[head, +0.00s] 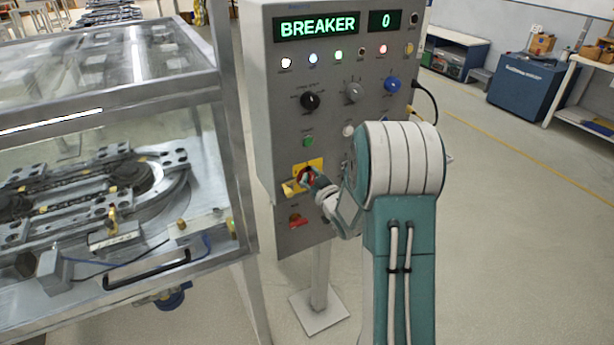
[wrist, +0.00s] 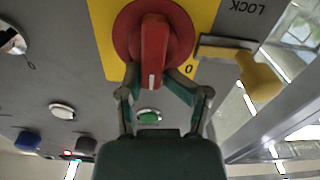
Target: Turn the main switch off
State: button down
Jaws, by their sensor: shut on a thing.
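The main switch is a red rotary handle (wrist: 154,50) on a round red base over a yellow plate (wrist: 107,52). In the wrist view the handle stands lengthwise, its white line pointing down toward my gripper (wrist: 150,80). A "0" mark is on the plate to the right of the line. My gripper's two fingers are shut on the handle's lower end, one on each side. In the head view, my gripper (head: 307,179) is at the yellow plate (head: 313,163) low on the grey panel, hiding most of the switch. The display (head: 318,26) reads BREAKER and 0.
A yellow-ended lock lever (wrist: 258,76) sits close beside the switch, right in the wrist view. A green button (wrist: 150,115) and other knobs are nearby. A red part (head: 298,221) is below. A glass-sided track case (head: 110,190) stands left; open floor lies right.

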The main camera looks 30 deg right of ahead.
jog(key=shift+d+f, duration=0.15)
jog(key=shift+d, duration=0.2)
jog(key=c, duration=0.6)
grip_release()
jog(key=shift+w+d+f, duration=0.1)
jog(key=shift+d, duration=0.15)
jog(key=shift+a, duration=0.4)
jog(key=s, duration=1.2)
jog(key=shift+s+d, duration=0.2)
jog(key=shift+d, duration=0.05)
dwell(0.5)
notch_tip(320, 180, up, 10)
dwell(0.5)
